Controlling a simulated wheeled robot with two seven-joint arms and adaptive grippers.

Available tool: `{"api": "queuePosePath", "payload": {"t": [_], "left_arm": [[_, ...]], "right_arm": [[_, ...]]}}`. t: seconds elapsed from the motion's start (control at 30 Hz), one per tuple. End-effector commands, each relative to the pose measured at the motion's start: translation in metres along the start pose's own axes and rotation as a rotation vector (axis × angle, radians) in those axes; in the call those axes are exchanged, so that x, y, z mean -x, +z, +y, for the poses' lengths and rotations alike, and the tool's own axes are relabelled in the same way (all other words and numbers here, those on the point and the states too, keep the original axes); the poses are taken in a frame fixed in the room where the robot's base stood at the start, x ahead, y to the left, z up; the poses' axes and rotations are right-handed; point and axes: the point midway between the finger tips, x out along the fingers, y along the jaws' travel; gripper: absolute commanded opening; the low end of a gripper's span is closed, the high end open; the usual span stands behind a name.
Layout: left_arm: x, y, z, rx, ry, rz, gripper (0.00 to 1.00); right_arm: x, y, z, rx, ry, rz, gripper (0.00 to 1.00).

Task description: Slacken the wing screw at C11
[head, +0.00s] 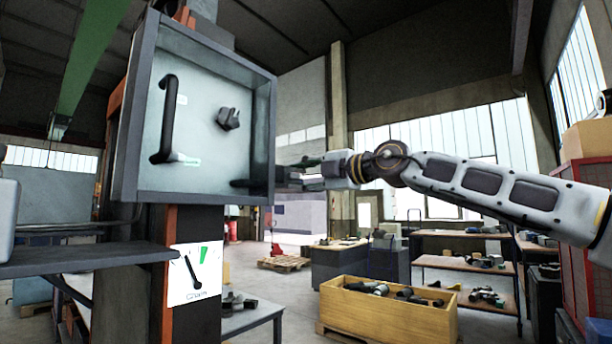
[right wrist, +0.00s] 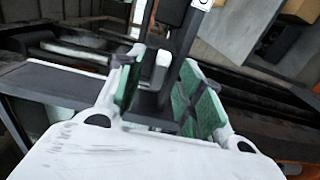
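The wing screw is probably the dark lobed knob (head: 229,118) on the pale panel (head: 205,100) inside a grey open-fronted box (head: 143,95). I cannot read a C11 mark. A long black handle (head: 167,118) stands upright left of the knob. My right gripper (head: 242,184) is at the box's lower right edge, below and right of the knob and apart from it. In the right wrist view its green-padded fingers (right wrist: 160,95) are spread. A dark upright piece with a grey end (right wrist: 155,72) shows between or beyond them; contact cannot be told. My left gripper is out of view.
A dark shelf (head: 85,261) juts out at left. A wooden crate of parts (head: 388,316) and shelves (head: 465,268) stand behind, at lower right.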

Motion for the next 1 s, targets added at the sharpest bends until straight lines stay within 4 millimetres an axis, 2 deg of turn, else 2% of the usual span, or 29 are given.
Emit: {"api": "queuePosePath", "payload": {"t": [0.33, 0.8, 0.97, 1.0], "left_arm": [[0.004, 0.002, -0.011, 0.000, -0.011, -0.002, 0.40], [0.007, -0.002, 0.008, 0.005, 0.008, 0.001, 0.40], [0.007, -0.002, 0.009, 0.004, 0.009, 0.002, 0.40], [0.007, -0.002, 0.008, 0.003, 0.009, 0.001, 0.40]], "right_arm": [[-0.009, 0.000, 0.001, 0.000, 0.000, 0.000, 0.37], [-0.016, 0.000, 0.000, 0.000, 0.001, 0.000, 0.37], [-0.016, 0.000, 0.000, 0.000, 0.001, 0.000, 0.37], [-0.016, 0.000, 0.000, 0.000, 0.001, 0.000, 0.33]]}}
